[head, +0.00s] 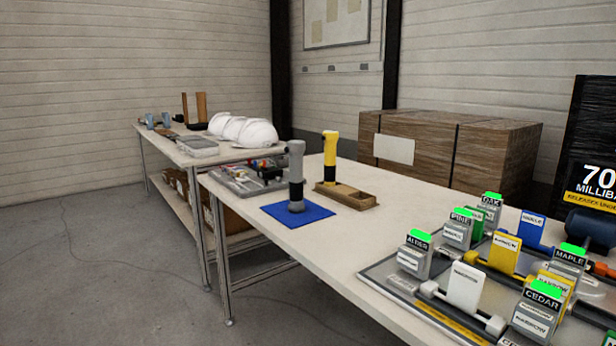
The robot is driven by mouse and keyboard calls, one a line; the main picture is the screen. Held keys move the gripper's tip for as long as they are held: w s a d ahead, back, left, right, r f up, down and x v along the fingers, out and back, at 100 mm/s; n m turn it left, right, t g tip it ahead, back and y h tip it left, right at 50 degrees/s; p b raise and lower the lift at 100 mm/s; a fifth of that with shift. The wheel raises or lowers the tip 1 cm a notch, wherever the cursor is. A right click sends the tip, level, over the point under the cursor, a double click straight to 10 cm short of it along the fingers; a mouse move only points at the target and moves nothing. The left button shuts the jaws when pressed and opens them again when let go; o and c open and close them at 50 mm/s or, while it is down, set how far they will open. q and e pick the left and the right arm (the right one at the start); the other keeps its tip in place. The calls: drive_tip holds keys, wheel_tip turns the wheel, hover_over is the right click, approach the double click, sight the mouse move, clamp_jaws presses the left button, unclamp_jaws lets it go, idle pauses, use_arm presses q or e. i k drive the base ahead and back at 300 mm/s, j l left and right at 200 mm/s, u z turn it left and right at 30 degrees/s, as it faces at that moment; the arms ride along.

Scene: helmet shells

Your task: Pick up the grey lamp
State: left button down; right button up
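The grey lamp (296,172) stands upright on a blue mat (318,211) near the left end of the white table. Its head bends to the left at the top, and its lower part is darker. A yellow lamp (330,152) of similar shape stands just right of it and behind, in a wooden holder (362,199). The holder's right-hand part looks empty. Neither of my grippers shows in the head view, and nothing touches the grey lamp.
A tray (228,180) of small parts lies behind the mat. A board of labelled blocks (415,262) fills the table's right side. A second table (160,140) with white shells (243,130) stands behind left. Grey floor (110,260) at the left is open.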

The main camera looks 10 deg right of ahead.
sight(296, 148)
drive_tip(key=i+j+z, duration=0.1)
drive_tip(key=z, duration=0.25)
drive_tip(key=i+j+z, duration=0.15)
drive_tip(key=z, duration=0.25)
drive_tip(key=i+j+z, duration=0.15)
drive_tip(key=z, duration=0.2)
drive_tip(key=i+j+z, duration=0.15)
drive_tip(key=j, duration=0.2)
drive_tip(key=i+j+z, duration=0.1)
drive_tip(key=j, duration=0.3)
drive_tip(key=i+j+z, duration=0.15)
drive_tip(key=j, duration=0.25)
drive_tip(key=i+j, duration=0.1)
drive_tip(key=j, duration=0.25)
drive_tip(key=i+j+z, duration=0.1)
drive_tip(key=j, duration=0.65)
drive_tip(key=i, duration=0.05)
